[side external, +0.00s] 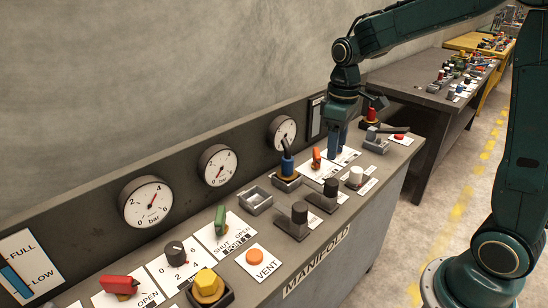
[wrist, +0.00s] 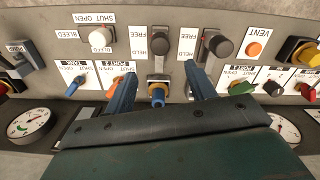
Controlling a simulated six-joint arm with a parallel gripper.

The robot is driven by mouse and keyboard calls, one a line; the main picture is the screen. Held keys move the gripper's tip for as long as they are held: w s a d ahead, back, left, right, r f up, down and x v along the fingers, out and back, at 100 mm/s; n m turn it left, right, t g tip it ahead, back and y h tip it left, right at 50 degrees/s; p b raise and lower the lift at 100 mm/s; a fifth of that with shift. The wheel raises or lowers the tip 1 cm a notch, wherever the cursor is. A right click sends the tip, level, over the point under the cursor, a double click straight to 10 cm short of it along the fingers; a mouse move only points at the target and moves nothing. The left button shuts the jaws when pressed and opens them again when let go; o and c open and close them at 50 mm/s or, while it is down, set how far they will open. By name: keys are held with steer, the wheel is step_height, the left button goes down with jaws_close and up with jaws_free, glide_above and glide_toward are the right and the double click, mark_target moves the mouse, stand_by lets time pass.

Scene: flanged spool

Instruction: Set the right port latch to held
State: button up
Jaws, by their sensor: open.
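The right port latch shows in the side view as a black knob (side external: 331,186) on a grey slide, the farther of two alike. In the wrist view, where lettering is upside down, its knob (wrist: 157,41) sits beside the upper word FREE; HELD is lower. My gripper (side external: 338,146) is above the panel's back part, apart from the knob. In the wrist view my gripper (wrist: 159,73) is open, with empty space between its two blue fingers. The other latch (wrist: 218,45) is to the right, its knob also near FREE.
A blue-handled part (wrist: 158,97) in a holder shows between the fingers, farther off. An orange lever (side external: 316,158) stands close to my gripper. A white knob (side external: 355,176) and an orange VENT button (side external: 254,257) flank the latches. Gauges (side external: 218,165) line the back.

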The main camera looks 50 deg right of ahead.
mark_target(332, 181)
step_height(332, 181, down, 12)
steer(key=shift+f, duration=0.25)
stand_by(0.4)
